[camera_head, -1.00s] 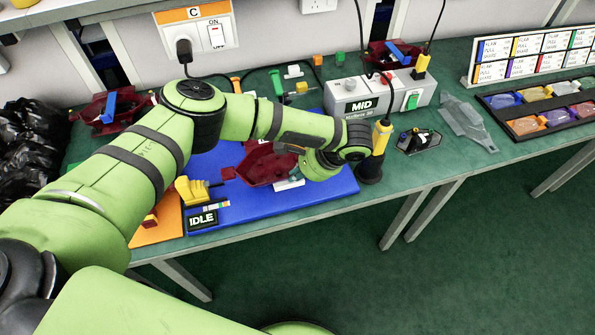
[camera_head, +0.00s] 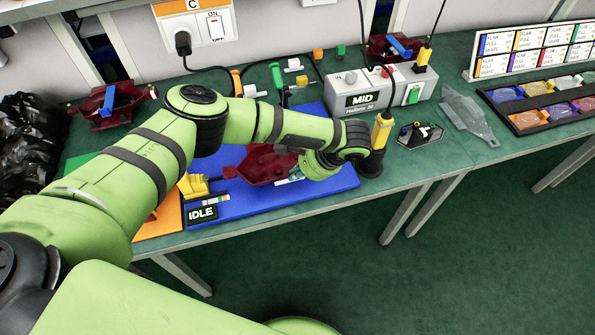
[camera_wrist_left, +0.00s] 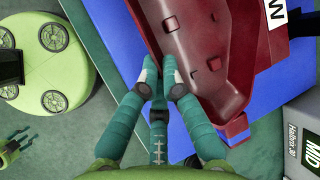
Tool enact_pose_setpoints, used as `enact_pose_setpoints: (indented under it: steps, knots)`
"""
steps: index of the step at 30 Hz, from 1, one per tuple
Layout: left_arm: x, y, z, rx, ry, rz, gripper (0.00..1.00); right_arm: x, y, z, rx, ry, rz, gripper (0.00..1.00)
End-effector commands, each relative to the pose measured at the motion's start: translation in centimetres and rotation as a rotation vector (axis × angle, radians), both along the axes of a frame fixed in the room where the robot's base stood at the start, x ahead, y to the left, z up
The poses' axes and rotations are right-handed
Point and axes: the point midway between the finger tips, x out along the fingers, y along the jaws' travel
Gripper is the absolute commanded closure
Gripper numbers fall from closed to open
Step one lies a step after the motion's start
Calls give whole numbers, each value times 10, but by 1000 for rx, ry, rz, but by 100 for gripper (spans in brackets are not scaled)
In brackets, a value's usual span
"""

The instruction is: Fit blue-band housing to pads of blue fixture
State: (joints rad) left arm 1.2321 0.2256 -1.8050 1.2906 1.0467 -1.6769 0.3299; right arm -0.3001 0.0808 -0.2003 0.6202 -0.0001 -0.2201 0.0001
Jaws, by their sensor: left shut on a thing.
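The dark red housing (camera_head: 262,164) is over the blue fixture board (camera_head: 330,193), partly covered by my left arm in the head view. In the left wrist view the housing (camera_wrist_left: 205,50) runs down the upper middle, with a small blue part at its lower end (camera_wrist_left: 236,127). My left gripper (camera_wrist_left: 155,78) is shut on the housing's near edge. A small green gripper, apparently my right one (camera_wrist_left: 14,142), is at the wrist view's left edge.
A board sign reads IDLE (camera_head: 202,213), beside a yellow clamp (camera_head: 194,186). A yellow-handled iron (camera_head: 381,130) stands at the board's right end. A grey MID station (camera_head: 385,92) is behind. Other blue-banded red housings lie back left (camera_head: 108,106) and back right (camera_head: 396,47).

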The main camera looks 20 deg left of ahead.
Motion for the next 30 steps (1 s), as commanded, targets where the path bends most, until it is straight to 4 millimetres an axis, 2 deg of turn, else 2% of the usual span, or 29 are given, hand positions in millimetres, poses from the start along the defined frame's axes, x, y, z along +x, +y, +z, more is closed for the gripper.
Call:
enact_pose_setpoints:
  steps: [5, 8, 20, 23, 30]
  knots:
    - [0, 0, 1, 0, -1, -1, 100, 0, 0, 0, 1, 0, 0, 60]
    - [0, 0, 1, 0, -1, -1, 66, 0, 1, 0, 1, 0, 0, 60]
    - [0, -3, 3, -2, 0, -1, 66, 1, 1, 0, 2, -1, -1, 60]
    - [-1, -9, 12, -3, 0, -3, 66, 0, 1, 0, 1, -1, -1, 60]
    - [-4, -35, 55, -4, -2, -3, 66, 0, 1, 0, 1, 0, -1, 60]
